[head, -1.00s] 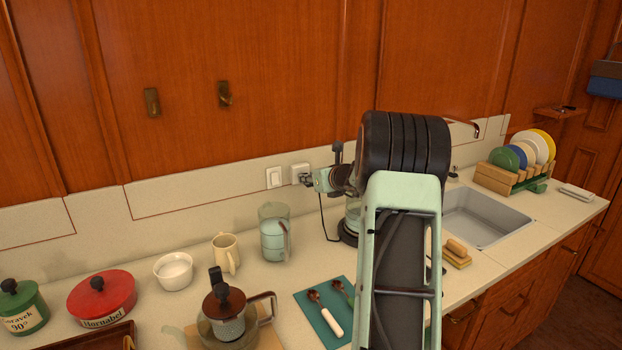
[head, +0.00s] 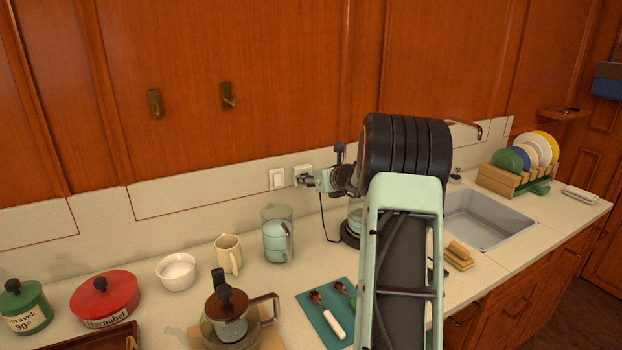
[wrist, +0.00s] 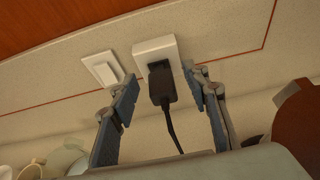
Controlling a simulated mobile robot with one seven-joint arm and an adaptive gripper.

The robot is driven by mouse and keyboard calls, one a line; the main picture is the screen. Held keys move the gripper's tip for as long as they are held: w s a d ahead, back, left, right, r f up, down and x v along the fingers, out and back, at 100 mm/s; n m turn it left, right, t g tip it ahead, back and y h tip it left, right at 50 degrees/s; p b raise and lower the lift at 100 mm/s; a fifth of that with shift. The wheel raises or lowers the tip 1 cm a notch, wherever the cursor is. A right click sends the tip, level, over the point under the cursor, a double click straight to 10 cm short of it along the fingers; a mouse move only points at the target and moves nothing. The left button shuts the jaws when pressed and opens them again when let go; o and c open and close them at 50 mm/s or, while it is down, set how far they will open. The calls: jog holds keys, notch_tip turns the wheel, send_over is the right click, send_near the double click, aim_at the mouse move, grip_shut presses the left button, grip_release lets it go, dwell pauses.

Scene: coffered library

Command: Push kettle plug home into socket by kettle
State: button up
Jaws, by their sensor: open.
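The white socket (wrist: 155,48) is on the pale backsplash, and it also shows in the head view (head: 302,170). The black kettle plug (wrist: 161,86) is at the socket face, with its cord hanging down; from this angle I cannot tell whether it sits fully flush. My gripper (wrist: 158,88) is open, its two fingers standing apart on either side of the plug without gripping it. In the head view my gripper (head: 312,180) is close to the socket. The kettle (head: 352,225) stands on the counter, partly hidden behind my arm.
A white switch (head: 277,179) is just left of the socket. A clear jug (head: 277,240), a cream mug (head: 228,253) and a white bowl (head: 176,271) stand on the counter to the left. A teal mat (head: 322,318) with spoons lies in front. The sink (head: 485,218) is to the right.

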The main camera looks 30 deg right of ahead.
jog(key=v, duration=1.1)
jog(key=shift+s, duration=0.25)
jog(key=shift+a+r, duration=0.1)
